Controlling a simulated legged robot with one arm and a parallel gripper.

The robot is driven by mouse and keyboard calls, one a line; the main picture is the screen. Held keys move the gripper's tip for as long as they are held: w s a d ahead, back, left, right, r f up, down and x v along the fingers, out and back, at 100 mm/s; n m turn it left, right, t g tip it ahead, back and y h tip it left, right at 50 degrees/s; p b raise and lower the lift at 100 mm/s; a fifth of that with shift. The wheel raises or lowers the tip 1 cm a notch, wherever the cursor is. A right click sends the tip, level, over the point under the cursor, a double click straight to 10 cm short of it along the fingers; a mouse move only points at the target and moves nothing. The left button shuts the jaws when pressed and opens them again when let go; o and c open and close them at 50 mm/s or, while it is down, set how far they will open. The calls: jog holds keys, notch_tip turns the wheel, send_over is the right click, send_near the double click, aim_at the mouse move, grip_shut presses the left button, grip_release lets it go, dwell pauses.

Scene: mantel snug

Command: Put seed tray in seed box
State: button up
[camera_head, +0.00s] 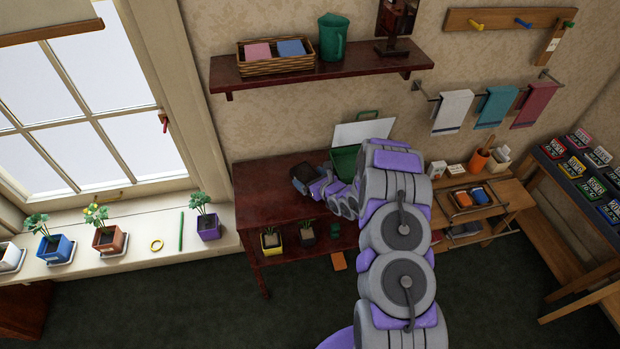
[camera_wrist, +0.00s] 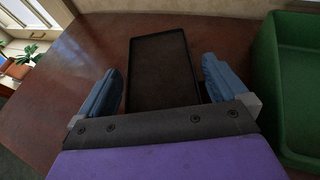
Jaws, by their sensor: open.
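The seed tray (camera_wrist: 165,72) is a flat, dark rectangular tray lying on the reddish-brown wooden table. My gripper (camera_wrist: 160,85) is open, with one blue-grey finger on each side of the tray's near part. I cannot tell whether the fingers touch the tray. In the head view my gripper (camera_head: 302,180) is low over the table's left half, and the tray is not clear there. The green seed box (camera_wrist: 285,85) stands just right of the tray in the wrist view. In the head view the seed box (camera_head: 343,160) has a raised pale lid and is partly hidden by my arm.
The table (camera_head: 265,195) has bare wood left of my gripper. A shelf (camera_head: 320,72) with a basket (camera_head: 275,62) and a green jug (camera_head: 333,37) hangs above. Potted plants line the windowsill (camera_head: 150,240) at left. A wooden cart (camera_head: 485,195) stands right of the table.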

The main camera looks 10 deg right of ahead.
jog(key=p+v, duration=0.2)
jog(key=v, duration=1)
jog(key=shift+w+d, duration=0.1)
jog(key=s+a+r+n+g+y, duration=0.4)
jog(key=a+r+n, duration=0.3)
jog(key=a+r, duration=0.4)
jog(key=s+a+r+n+g+y, duration=0.3)
jog(key=s+a+r+n+y, duration=0.3)
jog(key=a+r, duration=0.55)
jog(key=s+r+n+g+h, duration=0.35)
jog(key=s+n, duration=0.35)
jog(key=s, duration=0.4)
jog(key=s+r+n+g+h, duration=0.3)
jog(key=s+n+g, duration=0.3)
jog(key=s, duration=0.6)
jog(key=s+d+n+t+h, duration=0.1)
jog(key=s+d+h, duration=0.3)
jog(key=d, duration=0.4)
jog(key=s+d+r+n+t+h, duration=0.1)
jog(key=s+d+n+h, duration=0.3)
jog(key=s+d, duration=0.2)
jog(key=shift+d+r+n, duration=0.2)
jog(key=shift+d+n, duration=0.1)
jog(key=shift+d, duration=0.9)
